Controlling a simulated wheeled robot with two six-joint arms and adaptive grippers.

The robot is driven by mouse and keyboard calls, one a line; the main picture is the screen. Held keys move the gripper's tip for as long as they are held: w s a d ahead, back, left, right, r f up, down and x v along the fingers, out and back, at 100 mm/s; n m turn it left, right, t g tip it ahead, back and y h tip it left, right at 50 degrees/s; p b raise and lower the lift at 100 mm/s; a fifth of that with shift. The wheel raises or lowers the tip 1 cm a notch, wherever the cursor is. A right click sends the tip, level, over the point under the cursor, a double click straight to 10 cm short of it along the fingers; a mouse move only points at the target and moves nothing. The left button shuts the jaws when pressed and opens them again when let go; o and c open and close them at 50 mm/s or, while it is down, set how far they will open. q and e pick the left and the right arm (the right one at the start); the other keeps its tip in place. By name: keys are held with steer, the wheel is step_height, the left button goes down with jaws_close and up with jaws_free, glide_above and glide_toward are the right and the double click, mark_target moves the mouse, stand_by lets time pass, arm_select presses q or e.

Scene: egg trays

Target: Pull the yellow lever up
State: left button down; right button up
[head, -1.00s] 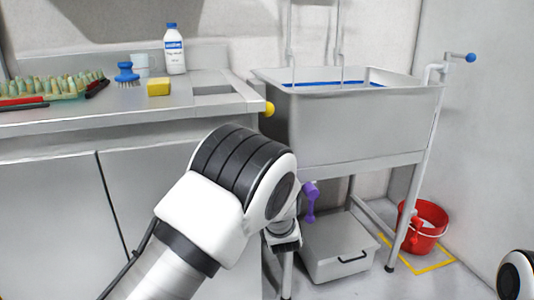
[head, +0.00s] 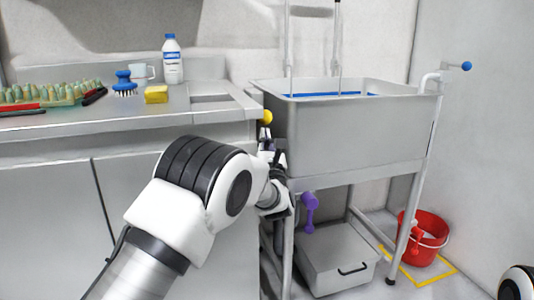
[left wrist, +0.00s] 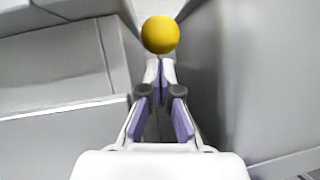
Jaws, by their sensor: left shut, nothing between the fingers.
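The yellow lever's round knob (head: 266,117) shows in the head view between the counter's right end and the sink's left wall. In the left wrist view the yellow knob (left wrist: 160,35) is just beyond the fingertips. My left gripper (head: 266,140) points up from below, just under the knob. In the left wrist view the left gripper's (left wrist: 160,68) fingertips are together and hold nothing. I cannot tell whether the tips touch the knob. The lever's shaft is hidden. My right gripper is not in view.
The steel sink (head: 360,130) is close on the right and the counter (head: 120,118) close on the left, leaving a narrow gap. A purple lever (head: 310,205) hangs below the sink. A blue-knobbed lever (head: 466,66) and a red bucket (head: 432,225) are further right.

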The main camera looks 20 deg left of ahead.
mark_target(264, 121)
arm_select(q)
steer(key=shift+w+a+r, duration=0.15)
steer(key=shift+w+r, duration=0.05)
steer(key=shift+r, duration=0.1)
step_height(264, 121, up, 3)
steer(key=shift+s+r+p, duration=0.15)
steer(key=shift+p, duration=0.2)
steer(key=shift+f, duration=0.25)
